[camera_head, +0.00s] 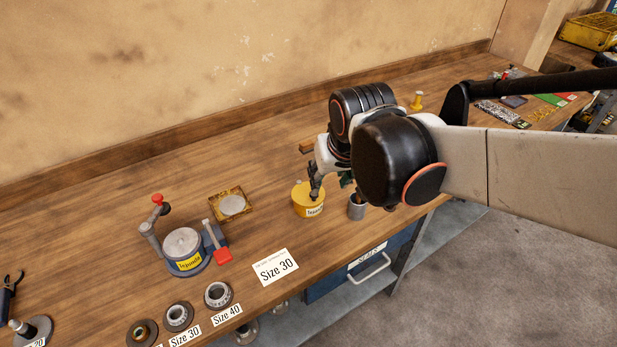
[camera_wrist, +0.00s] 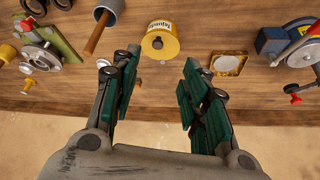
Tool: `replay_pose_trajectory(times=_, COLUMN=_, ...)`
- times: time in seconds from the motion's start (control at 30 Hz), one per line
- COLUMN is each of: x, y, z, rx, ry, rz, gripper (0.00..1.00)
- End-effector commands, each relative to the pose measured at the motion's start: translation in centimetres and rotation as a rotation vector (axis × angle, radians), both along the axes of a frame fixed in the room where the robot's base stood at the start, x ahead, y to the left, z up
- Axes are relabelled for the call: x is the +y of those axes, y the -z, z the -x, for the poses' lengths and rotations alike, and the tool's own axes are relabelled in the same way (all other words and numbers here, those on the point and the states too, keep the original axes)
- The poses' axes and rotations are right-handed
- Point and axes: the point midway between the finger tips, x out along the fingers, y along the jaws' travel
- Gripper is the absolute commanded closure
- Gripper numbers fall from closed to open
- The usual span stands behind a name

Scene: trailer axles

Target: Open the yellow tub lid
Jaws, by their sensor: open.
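The yellow tub (camera_head: 307,204) stands on the wooden workbench with its label facing the front edge. The yellow lid appears to be on the tub. My gripper (camera_head: 315,193) is over or just behind the tub in the head view; the exact gap cannot be told. In the wrist view, my gripper (camera_wrist: 158,72) is open and empty, its two green-padded fingers wide apart, with the tub beyond and between them.
A grey cup (camera_head: 356,208) with a wooden handle stands right of the tub. A framed tray with a pale disc (camera_head: 232,205) and a blue-grey press device (camera_head: 184,252) are to the left.

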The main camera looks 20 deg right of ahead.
Motion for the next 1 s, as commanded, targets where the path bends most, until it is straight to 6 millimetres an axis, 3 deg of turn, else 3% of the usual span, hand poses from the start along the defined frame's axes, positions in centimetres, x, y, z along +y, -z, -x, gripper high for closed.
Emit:
replay_pose_trajectory(times=0.2, x=0.0, y=1.6, z=-4.3, rx=0.054, ry=0.032, rz=0.000, gripper=0.59)
replay_pose_trajectory(times=0.57, x=0.0, y=3.8, z=-6.3, rx=0.082, ry=0.051, rz=0.001, gripper=0.59)
replay_pose_trajectory(times=1.0, x=-0.4, y=11.1, z=-9.2, rx=0.081, ry=0.051, rz=0.000, gripper=0.59)
